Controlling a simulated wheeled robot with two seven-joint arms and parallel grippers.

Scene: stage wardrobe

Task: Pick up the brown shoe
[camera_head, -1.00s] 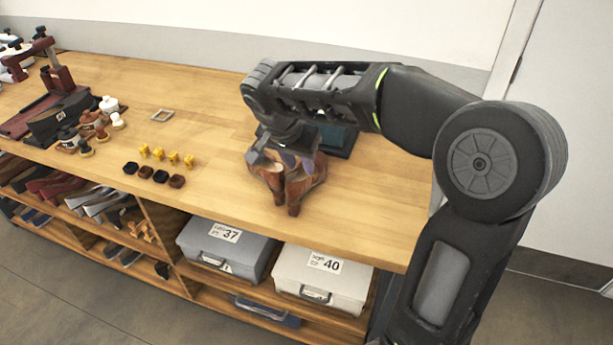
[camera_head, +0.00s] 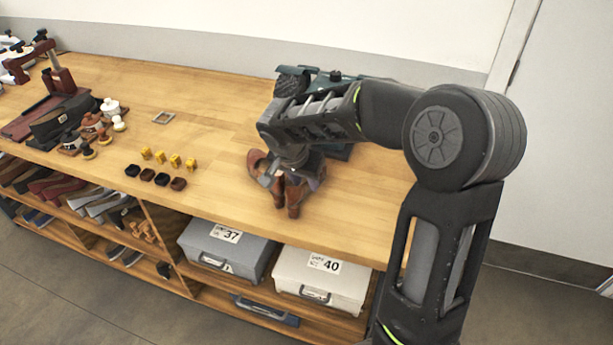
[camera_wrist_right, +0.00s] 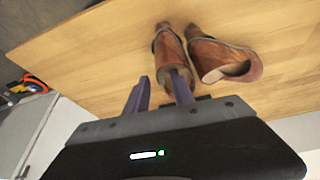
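A pair of brown shoes stands close together on the wooden bench. In the head view, brown leather (camera_head: 293,200) shows below and to the left of my right gripper (camera_head: 287,175), which hides much of the pair. In the right wrist view the left brown shoe (camera_wrist_right: 170,50) and the right brown shoe (camera_wrist_right: 222,57) lie side by side. My right gripper (camera_wrist_right: 161,90) is open there, its two purple-grey fingers apart. One finger overlaps the near end of the left shoe; the other is left of it. Contact cannot be told. My left gripper is not in view.
A dark teal device (camera_head: 338,152) stands behind my right arm. Yellow pieces (camera_head: 175,161) and dark round pieces (camera_head: 162,179) lie left of the shoes. Grey box 37 (camera_head: 222,252) and white box 40 (camera_head: 318,283) sit on the shelf below. The bench's middle is bare.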

